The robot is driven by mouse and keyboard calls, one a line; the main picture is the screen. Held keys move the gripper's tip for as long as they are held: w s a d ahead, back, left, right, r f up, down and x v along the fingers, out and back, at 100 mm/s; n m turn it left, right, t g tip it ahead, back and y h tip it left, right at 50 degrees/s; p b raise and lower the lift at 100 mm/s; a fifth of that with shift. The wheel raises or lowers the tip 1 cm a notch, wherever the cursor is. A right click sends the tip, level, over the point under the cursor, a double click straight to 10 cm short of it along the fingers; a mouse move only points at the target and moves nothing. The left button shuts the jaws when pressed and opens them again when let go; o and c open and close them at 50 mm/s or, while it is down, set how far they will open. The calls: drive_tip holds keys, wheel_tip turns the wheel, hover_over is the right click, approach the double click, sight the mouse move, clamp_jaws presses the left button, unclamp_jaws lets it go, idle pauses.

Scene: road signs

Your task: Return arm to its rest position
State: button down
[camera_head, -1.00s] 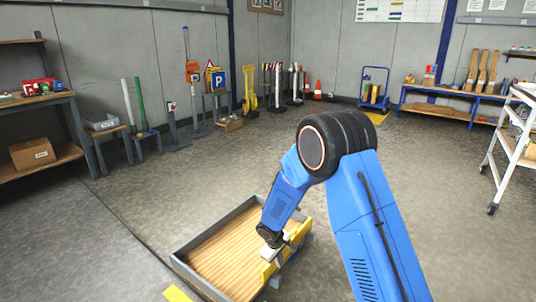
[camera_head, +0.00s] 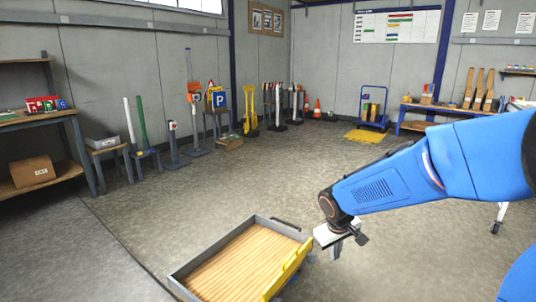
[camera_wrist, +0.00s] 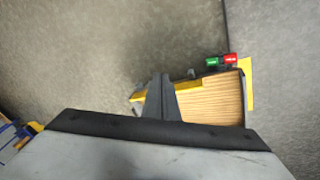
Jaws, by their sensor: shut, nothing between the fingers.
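My blue arm reaches in from the right edge in the head view. My gripper (camera_head: 337,250) hangs at its end, just right of the wooden-floored tray and apart from it. In the wrist view my gripper's dark fingers (camera_wrist: 162,92) are together with nothing between them. The tray (camera_head: 190,270) has grey walls and a yellow front edge, and its bed is empty in the head view. The tray also shows beyond the fingers in the wrist view (camera_wrist: 225,97).
Green and red buttons (camera_wrist: 221,60) sit by the tray in the wrist view. A shelf (camera_head: 62,118) stands at the left, sign posts (camera_head: 197,115) along the back wall, and a blue trolley (camera_head: 373,105) at the back right. The middle floor is clear.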

drive_tip(key=s+d+r+m, duration=0.1)
drive_tip(key=s+d+r, duration=0.1)
drive_tip(key=s, duration=0.7)
drive_tip(key=s+d+r+m+t+y, duration=0.1)
drive_tip(key=s+d+r+m, duration=0.1)
drive_tip(key=s, duration=0.8)
drive_tip(key=s+d+r+m, duration=0.1)
drive_tip(key=s+d+r, duration=0.2)
drive_tip(key=s+r, duration=0.3)
drive_tip(key=s, duration=0.3)
drive_tip(key=shift+s+d+m+t, duration=0.25)
drive_tip(key=shift+d+m+t, duration=0.05)
drive_tip(key=shift+d, duration=0.1)
